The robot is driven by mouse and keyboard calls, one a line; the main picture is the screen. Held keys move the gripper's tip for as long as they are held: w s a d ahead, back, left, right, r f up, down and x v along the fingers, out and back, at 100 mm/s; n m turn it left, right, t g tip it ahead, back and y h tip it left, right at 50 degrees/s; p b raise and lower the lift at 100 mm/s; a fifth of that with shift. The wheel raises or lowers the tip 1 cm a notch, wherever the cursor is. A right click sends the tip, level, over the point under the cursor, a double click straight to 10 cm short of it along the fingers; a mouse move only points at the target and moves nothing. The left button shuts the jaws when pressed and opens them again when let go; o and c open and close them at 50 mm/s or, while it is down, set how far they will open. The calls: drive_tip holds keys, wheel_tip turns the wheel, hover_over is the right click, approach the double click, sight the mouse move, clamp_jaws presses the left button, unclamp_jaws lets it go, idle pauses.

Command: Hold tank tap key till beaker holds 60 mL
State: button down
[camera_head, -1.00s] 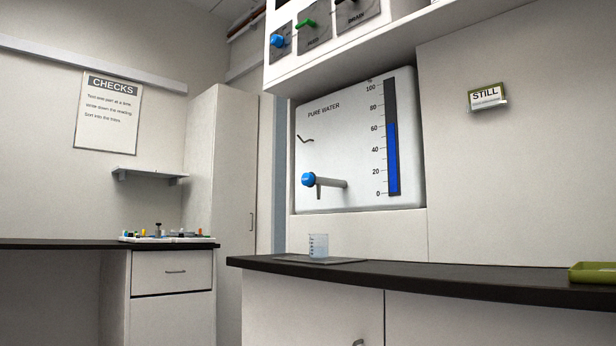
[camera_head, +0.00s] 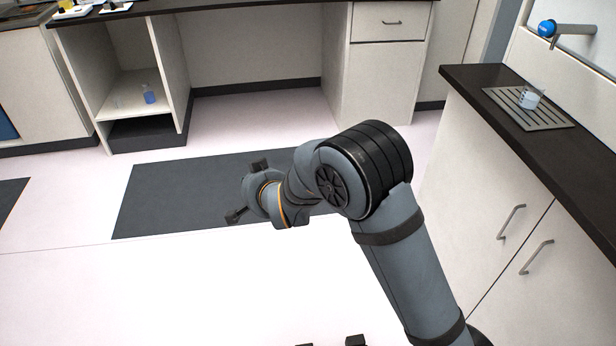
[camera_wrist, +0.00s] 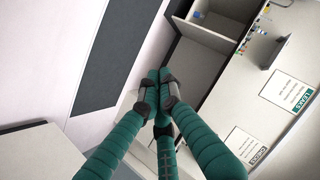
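The small clear beaker (camera_head: 530,99) stands upright on a slatted drip tray (camera_head: 548,122) on the dark counter at the right of the head view. It looks faintly blue; its marks and liquid level are too small to read. The tank tap (camera_head: 575,29) with its blue knob (camera_head: 547,28) is above and behind the beaker, at the top right. The tank's gauge is out of view. My gripper (camera_head: 246,190) is over the floor, well left of the counter and apart from beaker and tap. Its converging fingers (camera_wrist: 158,88) show in the wrist view; their opening is unclear.
The dark counter (camera_head: 500,85) has cabinet doors with handles below it. A far bench with an open shelf holds a small blue bottle (camera_head: 149,94). A dark mat (camera_head: 150,200) lies on the open floor.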

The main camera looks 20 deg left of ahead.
drive_tip(key=s+a+r+m+t+p, duration=0.1)
drive_tip(key=a+r+p, duration=0.4)
drive_tip(key=r+p, duration=0.9)
drive_tip(key=s+a+r+m+t+y+p, duration=0.1)
drive_tip(key=a+r+m+t+p, duration=0.2)
drive_tip(key=r+p, duration=1.1)
drive_tip(key=a+r+t, duration=0.1)
drive_tip(key=a+r, duration=0.2)
drive_tip(key=r, duration=0.2)
drive_tip(key=shift+r, duration=0.25)
drive_tip(key=shift+w, duration=0.1)
